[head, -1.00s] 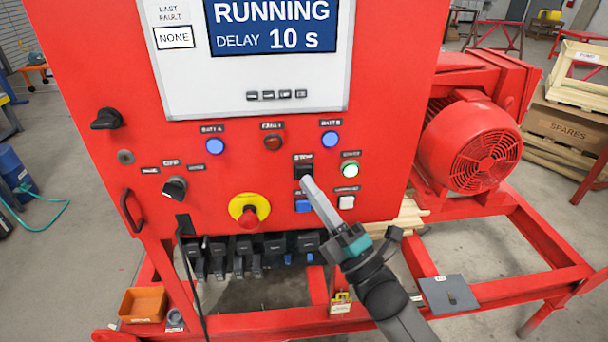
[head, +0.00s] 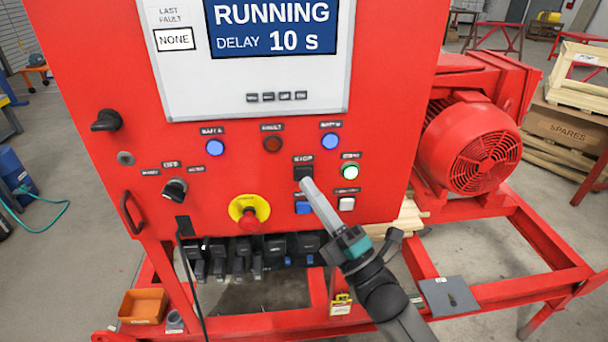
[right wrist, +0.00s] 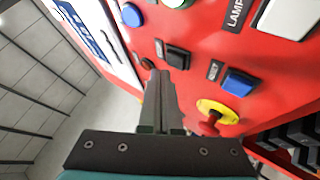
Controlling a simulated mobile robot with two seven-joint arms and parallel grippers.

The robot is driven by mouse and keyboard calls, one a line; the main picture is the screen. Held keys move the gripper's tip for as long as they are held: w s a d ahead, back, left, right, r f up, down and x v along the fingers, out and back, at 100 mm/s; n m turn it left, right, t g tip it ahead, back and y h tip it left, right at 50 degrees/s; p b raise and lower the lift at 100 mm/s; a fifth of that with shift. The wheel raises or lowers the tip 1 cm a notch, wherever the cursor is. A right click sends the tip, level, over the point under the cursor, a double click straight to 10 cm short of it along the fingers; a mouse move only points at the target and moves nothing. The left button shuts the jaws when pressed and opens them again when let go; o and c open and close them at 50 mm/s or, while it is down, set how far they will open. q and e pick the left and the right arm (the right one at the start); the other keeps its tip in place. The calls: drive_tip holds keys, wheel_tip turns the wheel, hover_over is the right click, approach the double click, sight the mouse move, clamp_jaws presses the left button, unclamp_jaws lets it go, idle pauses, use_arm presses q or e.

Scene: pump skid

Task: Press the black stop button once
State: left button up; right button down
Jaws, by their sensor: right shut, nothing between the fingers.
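The black stop button (head: 303,172) is on the red panel below the screen; it also shows in the right wrist view (right wrist: 178,57). My right gripper (head: 307,182) is shut and empty, its fingertips just below and in front of the button in the head view. In the right wrist view the closed fingertips (right wrist: 157,72) are beside the button's left edge. I cannot tell whether they touch it. The screen (head: 272,28) reads RUNNING, DELAY 10 s. My left gripper is not in view.
A lit green button (head: 350,172), a blue button (head: 303,207) and a white button (head: 346,204) are close by. A red emergency knob on a yellow ring (head: 249,211) is lower left. A black selector (head: 174,190) is further left. The red motor (head: 470,145) stands right.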

drive_tip(key=shift+w, duration=0.1)
idle(0.7)
drive_tip(key=shift+w, duration=0.35)
drive_tip(key=shift+w+b, duration=0.4)
drive_tip(key=shift+b, duration=0.15)
idle(0.5)
drive_tip(key=shift+s, duration=0.1)
drive_tip(key=shift+s+p, duration=0.4)
drive_tip(key=shift+s, duration=0.35)
drive_tip(key=s+p, duration=0.2)
drive_tip(key=s, duration=0.3)
drive_tip(key=shift+d, duration=0.1)
